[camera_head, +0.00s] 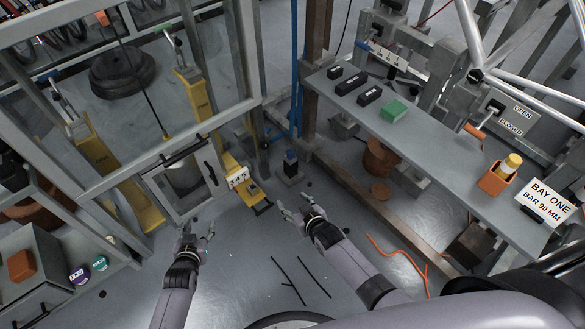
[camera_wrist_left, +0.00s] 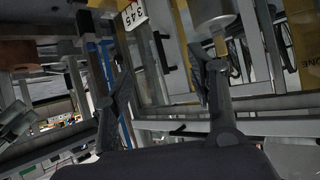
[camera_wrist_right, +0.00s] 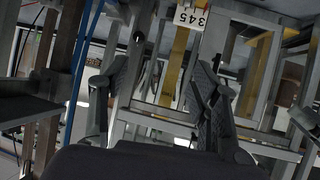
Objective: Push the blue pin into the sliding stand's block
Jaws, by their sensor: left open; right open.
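A small dark block with a blue part on top (camera_head: 290,158) stands on the floor right of the yellow rail. I cannot tell whether the blue part is the pin, or which piece is the sliding stand's block. A yellow rail (camera_head: 232,165) carries a white "345" plate (camera_head: 238,178), which also shows in the left wrist view (camera_wrist_left: 134,14) and right wrist view (camera_wrist_right: 190,17). My left gripper (camera_head: 198,229) is open and empty, left of and nearer than the plate. My right gripper (camera_head: 297,203) is open and empty, right of the rail's near end.
A metal frame with a small door (camera_head: 185,180) stands at left. A grey bench (camera_head: 440,140) at right holds black blocks (camera_head: 352,84), a green block (camera_head: 394,111) and an orange bin (camera_head: 492,182). An orange cable (camera_head: 400,252) and dark rods (camera_head: 290,280) lie on the floor.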

